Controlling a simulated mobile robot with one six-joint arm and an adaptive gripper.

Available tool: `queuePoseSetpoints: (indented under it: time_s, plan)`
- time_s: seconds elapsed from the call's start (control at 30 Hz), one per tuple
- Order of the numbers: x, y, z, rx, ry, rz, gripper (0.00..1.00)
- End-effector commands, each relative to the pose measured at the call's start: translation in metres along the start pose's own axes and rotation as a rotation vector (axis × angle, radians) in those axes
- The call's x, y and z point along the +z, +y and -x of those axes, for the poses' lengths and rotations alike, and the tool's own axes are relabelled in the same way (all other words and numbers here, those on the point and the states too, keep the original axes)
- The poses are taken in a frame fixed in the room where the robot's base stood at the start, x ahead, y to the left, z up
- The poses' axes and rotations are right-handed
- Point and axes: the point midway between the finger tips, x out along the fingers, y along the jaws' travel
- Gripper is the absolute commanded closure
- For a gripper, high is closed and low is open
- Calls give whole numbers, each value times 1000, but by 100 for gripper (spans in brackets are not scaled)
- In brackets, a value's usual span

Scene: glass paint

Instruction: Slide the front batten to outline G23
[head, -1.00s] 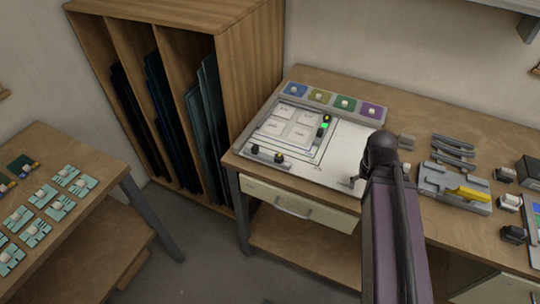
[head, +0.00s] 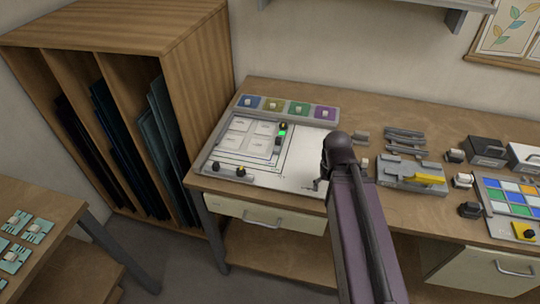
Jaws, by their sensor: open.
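The outline labels are too small to read, so I cannot tell which is G23. A second batten (head: 279,147) with a yellow-topped knob and a green light stands on the right side of the outlines. My gripper (head: 318,185) is open, over the board's front right part, well to the right of the front batten and apart from it. My arm hides much of it.
Four coloured blocks sit on a rail (head: 287,110) behind the board. Right of my arm are grey bars (head: 405,140), a grey fixture with a yellow handle (head: 412,175) and a colour-sample tray (head: 512,195). A wooden rack (head: 190,95) stands at the left.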

Motion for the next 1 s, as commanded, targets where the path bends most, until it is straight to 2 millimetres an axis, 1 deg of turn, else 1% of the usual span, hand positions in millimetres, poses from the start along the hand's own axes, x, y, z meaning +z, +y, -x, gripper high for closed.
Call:
queuePoseSetpoints:
  time_s: [0.1,0.13,0.17,0.33,0.47,0.57,0.67,0.8,0.87,1.0]
  plan:
    - [0,0,0,0,0,0,19]
    - [0,0,0,0,0,0,28]
    - [0,0,0,0,0,1,34]
    - [-5,-7,5,0,0,30,34]
    - [-15,-22,15,0,0,96,34]
    - [-26,-40,26,0,0,179,34]
    - [-39,-65,39,0,0,284,34]
    - [-56,-106,58,0,0,447,34]
    - [-62,-124,66,0,0,519,34]
    - [-73,-168,85,0,1,683,34]
